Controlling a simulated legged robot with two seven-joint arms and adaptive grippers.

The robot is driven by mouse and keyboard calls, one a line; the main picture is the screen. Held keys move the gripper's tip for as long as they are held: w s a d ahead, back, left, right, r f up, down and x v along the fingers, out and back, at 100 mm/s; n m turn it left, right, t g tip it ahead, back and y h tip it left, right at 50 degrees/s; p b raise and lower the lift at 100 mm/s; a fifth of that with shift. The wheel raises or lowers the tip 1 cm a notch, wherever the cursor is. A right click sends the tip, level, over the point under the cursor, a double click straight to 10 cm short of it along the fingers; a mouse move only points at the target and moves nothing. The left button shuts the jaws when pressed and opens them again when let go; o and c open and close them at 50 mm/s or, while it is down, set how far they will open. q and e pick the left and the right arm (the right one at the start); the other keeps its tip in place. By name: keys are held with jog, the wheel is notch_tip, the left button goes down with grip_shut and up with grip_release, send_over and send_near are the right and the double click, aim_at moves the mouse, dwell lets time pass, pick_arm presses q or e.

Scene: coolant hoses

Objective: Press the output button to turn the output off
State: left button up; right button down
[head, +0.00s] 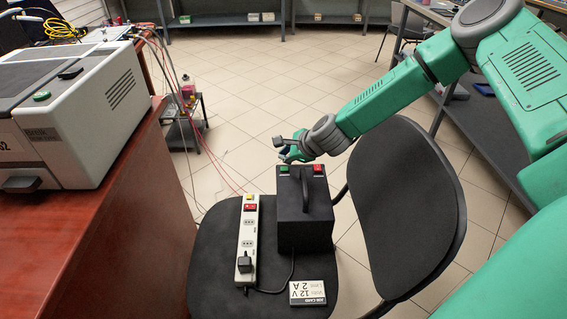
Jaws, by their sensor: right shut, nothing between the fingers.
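A black box (305,222) with a handle stands on the seat of a black office chair. Its top carries a green button (284,170) at the left and a red button (317,169) at the right. I cannot tell from the lettering which one is the output button. My right gripper (289,153) is shut and empty, just beyond the box and above its far edge, near the green button. Whether it touches the box I cannot tell. My left gripper is out of view.
A white power strip (248,235) with a red switch and a black plug lies left of the box. A "12 V 2 A" card (307,292) lies in front. The chair backrest (405,210) stands close on the right, under my right arm. A wooden desk (110,235) bears a grey machine (75,120).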

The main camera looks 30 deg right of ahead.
notch_tip(320, 180, up, 2)
jog(key=shift+d+r+p, duration=0.1)
jog(key=shift+p, duration=0.5)
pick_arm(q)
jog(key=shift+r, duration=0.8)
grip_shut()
pick_arm(e)
jog(key=shift+w, duration=0.1)
